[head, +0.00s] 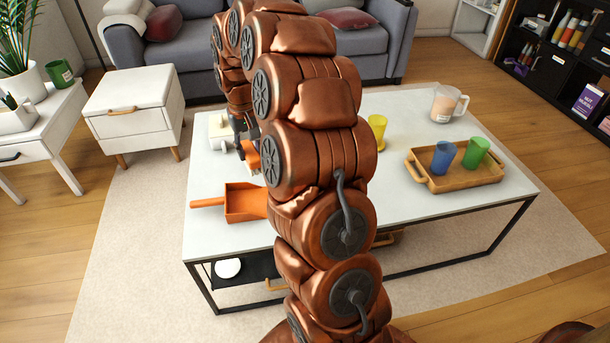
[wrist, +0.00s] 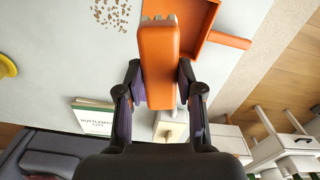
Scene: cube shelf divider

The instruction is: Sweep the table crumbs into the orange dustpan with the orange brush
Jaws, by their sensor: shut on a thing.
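My gripper (wrist: 161,88) is shut on the orange brush (wrist: 158,60), with one dark finger on each side of it. The brush's grey bristles (wrist: 160,17) point to the top of the wrist view. The orange dustpan (wrist: 197,25) lies right beside the bristle end, its handle to the right. In the head view the dustpan (head: 245,203) lies on the near left of the table, handle to the left, and part of the brush (head: 251,158) shows behind it. Brown crumbs (wrist: 110,13) lie in a loose patch left of the brush; my arm hides them in the head view.
The white table (head: 400,215) holds a wooden tray (head: 455,180) with blue and green cups, a clear pitcher (head: 447,103) and a yellow cup (head: 377,131). A book (wrist: 93,118) lies near the table's sofa-side edge. The tabletop between dustpan and tray is partly hidden by my arm.

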